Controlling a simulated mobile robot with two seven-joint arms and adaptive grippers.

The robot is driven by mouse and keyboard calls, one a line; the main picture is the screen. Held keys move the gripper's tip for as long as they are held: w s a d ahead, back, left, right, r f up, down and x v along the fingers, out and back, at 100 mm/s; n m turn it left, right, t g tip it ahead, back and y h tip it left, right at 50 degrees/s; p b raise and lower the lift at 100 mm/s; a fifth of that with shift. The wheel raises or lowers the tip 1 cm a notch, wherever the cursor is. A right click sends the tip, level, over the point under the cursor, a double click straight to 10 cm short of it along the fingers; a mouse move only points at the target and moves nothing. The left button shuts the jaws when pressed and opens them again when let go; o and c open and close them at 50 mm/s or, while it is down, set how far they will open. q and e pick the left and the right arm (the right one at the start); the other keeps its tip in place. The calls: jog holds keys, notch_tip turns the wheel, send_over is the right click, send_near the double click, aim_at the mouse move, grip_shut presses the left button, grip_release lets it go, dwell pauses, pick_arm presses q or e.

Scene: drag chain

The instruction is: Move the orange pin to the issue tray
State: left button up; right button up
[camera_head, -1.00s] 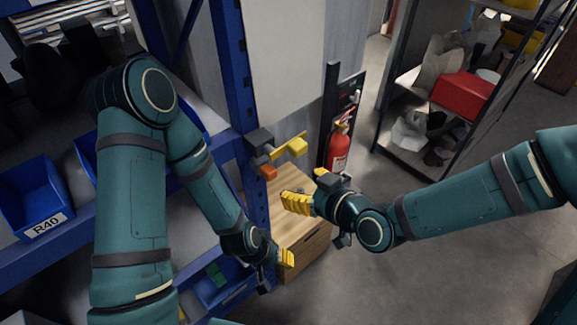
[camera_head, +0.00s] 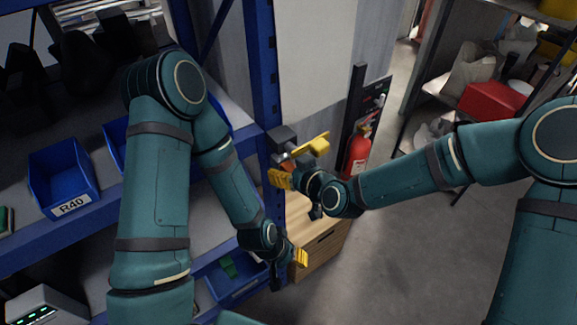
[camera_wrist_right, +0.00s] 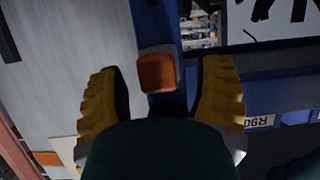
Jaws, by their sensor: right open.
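The orange pin (camera_wrist_right: 157,73) shows as a blunt orange block in the right wrist view, in front of a blue upright. In the head view it is mostly hidden by my right gripper (camera_head: 281,178), below a dark block on the blue post. My right gripper is open; in the wrist view (camera_wrist_right: 161,70) its yellow fingers stand on both sides of the pin, with visible gaps. My left gripper (camera_head: 291,264) hangs low by the shelf, its jaw opening unclear. I cannot tell which container is the issue tray.
A wooden drawer box (camera_head: 325,250) stands below. A blue R40 bin (camera_head: 62,180) is on the left shelf. A fire extinguisher (camera_head: 357,155) hangs behind. Floor at right is open.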

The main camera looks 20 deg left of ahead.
jog(key=shift+w+a+f, duration=0.1)
jog(key=shift+a, duration=0.05)
grip_shut()
dwell(0.4)
